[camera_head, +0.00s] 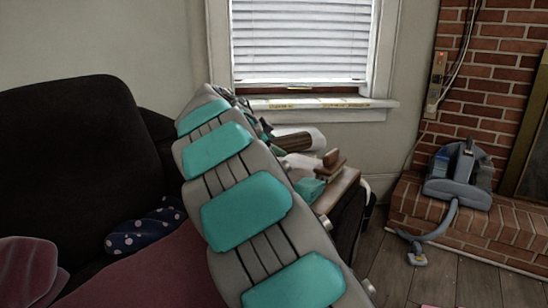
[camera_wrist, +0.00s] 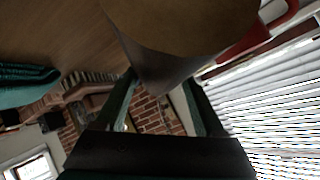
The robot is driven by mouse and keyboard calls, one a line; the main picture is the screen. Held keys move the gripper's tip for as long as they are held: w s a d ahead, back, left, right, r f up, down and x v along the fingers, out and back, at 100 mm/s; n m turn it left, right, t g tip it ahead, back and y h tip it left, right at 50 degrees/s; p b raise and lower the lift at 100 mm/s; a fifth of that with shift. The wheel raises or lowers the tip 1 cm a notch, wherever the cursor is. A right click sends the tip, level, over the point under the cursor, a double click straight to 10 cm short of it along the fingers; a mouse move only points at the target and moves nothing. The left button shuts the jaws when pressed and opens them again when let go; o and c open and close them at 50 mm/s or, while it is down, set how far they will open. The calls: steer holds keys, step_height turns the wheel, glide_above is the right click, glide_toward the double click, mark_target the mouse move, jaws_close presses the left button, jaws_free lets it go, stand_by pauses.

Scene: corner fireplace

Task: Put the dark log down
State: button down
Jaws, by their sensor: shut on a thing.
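The dark log (camera_wrist: 160,72) fills the top middle of the wrist view, with its broad tan end face towards the camera. My gripper (camera_wrist: 165,95) is shut on it, one finger on each side. In the head view the dark log (camera_head: 291,142) shows as a short brown cylinder just past the end of my arm, above the side table (camera_head: 345,183). My arm hides most of the gripper there. I cannot tell whether the log touches the tabletop.
A teal item (camera_head: 310,189) and a wooden piece (camera_head: 327,163) are on the side table. The dark sofa (camera_head: 75,150) is at left, the window sill (camera_head: 320,104) behind. A grey vacuum cleaner (camera_head: 460,178) stands on the brick hearth at right.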

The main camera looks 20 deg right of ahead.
mark_target(275, 156)
steer(key=shift+f, duration=1.8)
steer(key=shift+f+b, duration=0.1)
steer(key=shift+b, duration=0.2)
jaws_free()
